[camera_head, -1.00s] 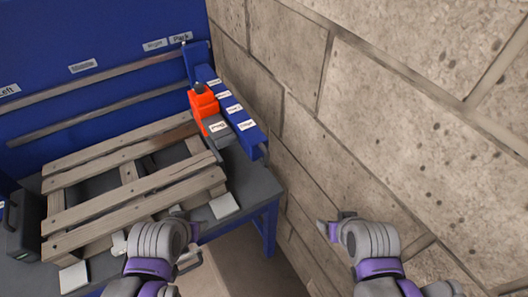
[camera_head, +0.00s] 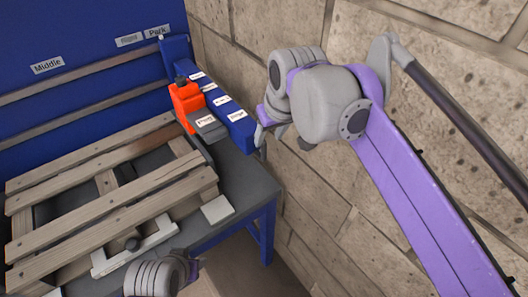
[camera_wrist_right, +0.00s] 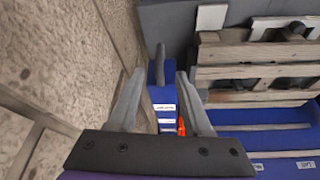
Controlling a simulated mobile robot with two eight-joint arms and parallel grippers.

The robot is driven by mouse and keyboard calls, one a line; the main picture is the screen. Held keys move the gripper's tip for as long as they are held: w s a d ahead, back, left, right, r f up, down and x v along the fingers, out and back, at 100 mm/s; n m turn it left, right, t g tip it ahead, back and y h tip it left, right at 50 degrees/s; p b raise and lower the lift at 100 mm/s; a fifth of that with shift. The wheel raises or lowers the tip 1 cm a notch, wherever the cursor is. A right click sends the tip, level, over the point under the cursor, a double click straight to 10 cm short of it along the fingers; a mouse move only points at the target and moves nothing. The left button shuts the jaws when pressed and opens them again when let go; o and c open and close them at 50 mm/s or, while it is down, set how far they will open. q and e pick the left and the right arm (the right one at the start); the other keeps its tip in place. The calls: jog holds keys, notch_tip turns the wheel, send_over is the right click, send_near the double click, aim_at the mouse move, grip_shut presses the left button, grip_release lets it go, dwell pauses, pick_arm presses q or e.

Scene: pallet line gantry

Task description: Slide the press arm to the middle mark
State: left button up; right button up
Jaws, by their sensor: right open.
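The blue press arm (camera_head: 222,98) juts out from the blue back panel below the Park label (camera_head: 155,33). An orange press head (camera_head: 186,100) with a grey block sits on its left side. The Middle label (camera_head: 47,65) is farther left on the panel. My right gripper (camera_head: 268,132) is at the arm's near end. In the right wrist view my right gripper (camera_wrist_right: 160,74) is open, with a finger on each side of the arm's grey end handle (camera_wrist_right: 160,64); I see no contact. My left gripper (camera_head: 188,272) is at the bottom edge, its fingers mostly hidden.
A wooden pallet (camera_head: 110,205) lies on the grey table (camera_head: 245,180) left of the press arm. A stone wall (camera_head: 225,50) stands close on the right. Rails (camera_head: 95,68) run along the blue panel. A Right label (camera_head: 128,40) sits beside Park.

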aim_at(265, 147)
jog(key=x, duration=0.9)
jog(key=shift+b, duration=0.3)
grip_shut()
dwell(0.9)
